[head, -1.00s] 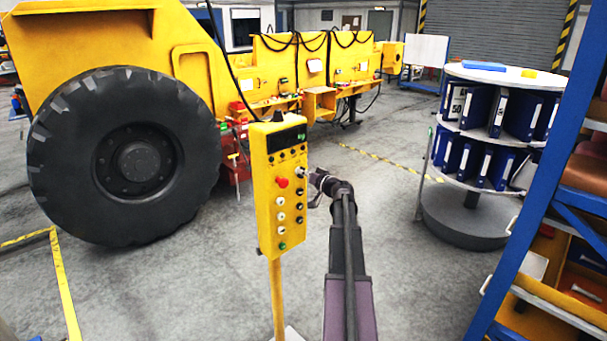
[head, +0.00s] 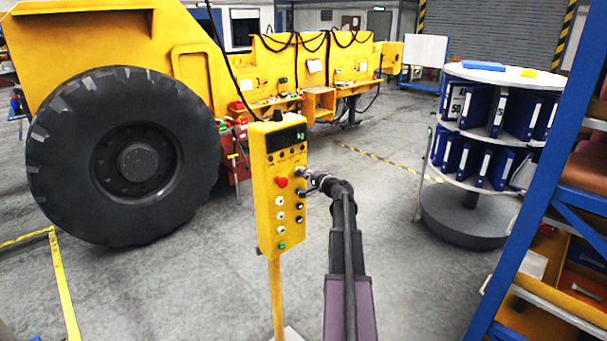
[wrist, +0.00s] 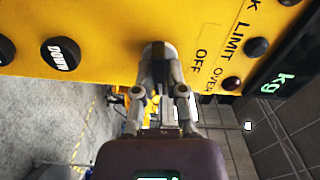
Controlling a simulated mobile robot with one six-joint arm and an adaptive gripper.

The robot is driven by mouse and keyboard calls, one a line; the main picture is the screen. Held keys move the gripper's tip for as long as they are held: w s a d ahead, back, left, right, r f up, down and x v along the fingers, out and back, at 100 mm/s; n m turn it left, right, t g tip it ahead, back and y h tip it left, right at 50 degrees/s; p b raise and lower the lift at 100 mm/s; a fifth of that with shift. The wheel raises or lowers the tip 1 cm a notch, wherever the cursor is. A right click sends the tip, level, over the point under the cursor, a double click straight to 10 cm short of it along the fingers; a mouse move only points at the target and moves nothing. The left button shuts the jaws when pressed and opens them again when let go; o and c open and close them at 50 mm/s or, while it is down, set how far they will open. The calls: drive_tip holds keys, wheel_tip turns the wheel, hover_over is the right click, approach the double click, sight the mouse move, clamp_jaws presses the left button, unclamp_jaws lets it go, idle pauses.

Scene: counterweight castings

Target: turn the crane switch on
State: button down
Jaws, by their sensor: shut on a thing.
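The yellow crane control box (head: 265,215) stands upright on a yellow post, left of my arm in the head view. It has a red button, several white and black buttons and a dark display. My gripper (head: 304,180) is at the upper right of its button face. In the wrist view my gripper (wrist: 160,62) is shut on the crane switch (wrist: 153,47), a small round knob on the yellow panel. An "OFF" label is printed beside it. The fingers hide most of the knob, so its exact setting cannot be told.
A "DOWN" button (wrist: 60,53) and a dark button (wrist: 257,46) flank the switch. A large yellow vehicle with a black tyre (head: 125,155) stands behind at left. A round binder rack (head: 475,215) and a blue shelf frame (head: 530,190) stand at right. The floor between is clear.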

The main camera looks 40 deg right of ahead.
drive_tip(key=shift+m, duration=1)
drive_tip(key=c, duration=0.7)
unclamp_jaws()
drive_tip(key=s, duration=1.2)
